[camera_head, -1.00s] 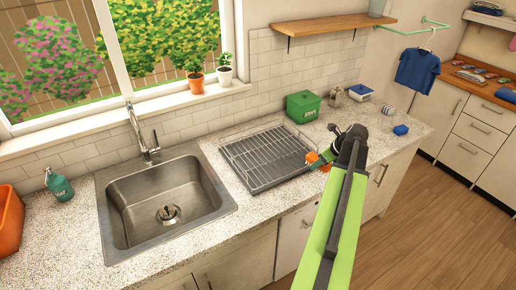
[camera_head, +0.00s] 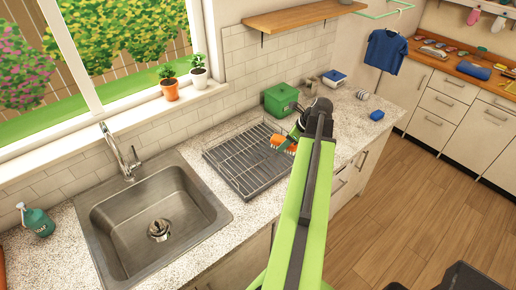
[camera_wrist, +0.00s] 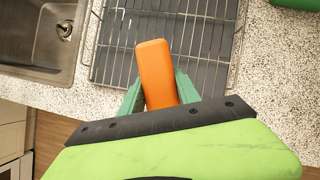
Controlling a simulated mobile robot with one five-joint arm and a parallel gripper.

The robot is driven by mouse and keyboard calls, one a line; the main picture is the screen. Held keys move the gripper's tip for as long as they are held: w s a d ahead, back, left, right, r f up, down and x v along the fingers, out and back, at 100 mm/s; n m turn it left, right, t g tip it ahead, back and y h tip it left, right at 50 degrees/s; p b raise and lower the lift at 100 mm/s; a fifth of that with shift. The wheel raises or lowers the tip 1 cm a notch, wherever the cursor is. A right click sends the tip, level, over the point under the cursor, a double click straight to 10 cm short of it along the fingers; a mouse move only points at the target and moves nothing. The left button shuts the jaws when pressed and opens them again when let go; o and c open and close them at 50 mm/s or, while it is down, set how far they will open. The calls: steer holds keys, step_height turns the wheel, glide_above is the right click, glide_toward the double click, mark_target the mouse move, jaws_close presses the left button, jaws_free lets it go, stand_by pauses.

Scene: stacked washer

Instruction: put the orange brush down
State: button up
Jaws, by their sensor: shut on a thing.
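The orange brush (camera_head: 284,144) is in my gripper (camera_head: 291,134), over the right side of the dish rack (camera_head: 215,155) in the head view. In the wrist view the brush (camera_wrist: 156,72) shows its smooth orange back between the two green fingers of my gripper (camera_wrist: 158,92). The gripper is shut on it. The brush overlaps the near part of the rack (camera_wrist: 113,40) in that view. I cannot tell whether it touches the rack or hangs above it. My arm hides part of the counter to the right.
The steel sink (camera_head: 125,222) lies left of the rack. A green box (camera_head: 279,100) stands behind it. A blue sponge-like block (camera_head: 377,115), a small jar (camera_head: 362,95) and a blue-white container (camera_head: 334,79) are on the right counter (camera_head: 348,125). A teal bottle (camera_head: 37,221) stands far left.

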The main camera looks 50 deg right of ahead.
steer(key=shift+s+a+r, duration=0.15)
steer(key=shift+a+r, duration=0.05)
steer(key=shift+r, duration=0.15)
steer(key=shift+f+b, duration=0.3)
steer(key=b, duration=0.7)
glide_toward(257, 155)
steer(key=shift+w+a+f, duration=0.2)
steer(key=shift+w+f, duration=0.15)
steer(key=shift+w, duration=0.2)
steer(key=shift+w+a+f, duration=0.2)
steer(key=shift+w+f, duration=0.1)
steer(key=shift+w, duration=0.3)
steer(key=shift+w+a, duration=0.15)
steer(key=shift+w, duration=0.2)
step_height(257, 155, down, 4)
steer(key=b, duration=0.4)
steer(key=shift+f, duration=0.15)
steer(key=o, duration=1.2)
